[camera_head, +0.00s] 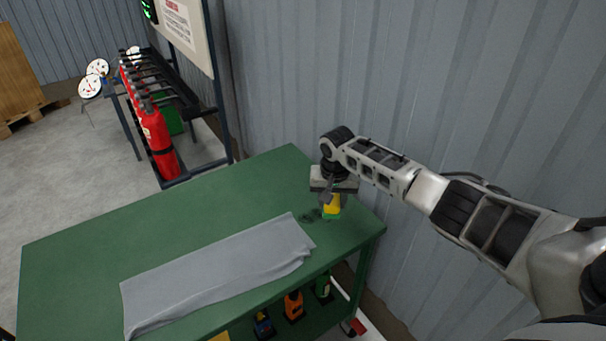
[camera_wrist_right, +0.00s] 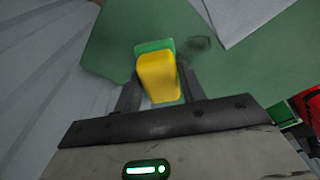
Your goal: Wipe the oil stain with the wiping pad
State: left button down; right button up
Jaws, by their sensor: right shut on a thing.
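The wiping pad (camera_head: 332,206) is a yellow block with a green layer. My right gripper (camera_head: 328,198) is shut on it at the right end of the green table. In the right wrist view the pad (camera_wrist_right: 158,76) sits between the two fingers of the gripper (camera_wrist_right: 160,92). The oil stain (camera_head: 311,215) is a dark smudge on the table, just left of the pad. In the right wrist view the stain (camera_wrist_right: 199,43) shows right beside the pad. Whether the pad touches the tabletop is hard to tell. My left gripper is not in view.
A grey cloth (camera_head: 215,272) lies across the front of the green table (camera_head: 190,215). Bottles (camera_head: 293,305) stand on a lower shelf. A corrugated wall (camera_head: 400,90) is close behind the table. Red extinguishers (camera_head: 158,140) hang on a rack at the back left.

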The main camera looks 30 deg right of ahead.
jog(key=shift+r, duration=1.05)
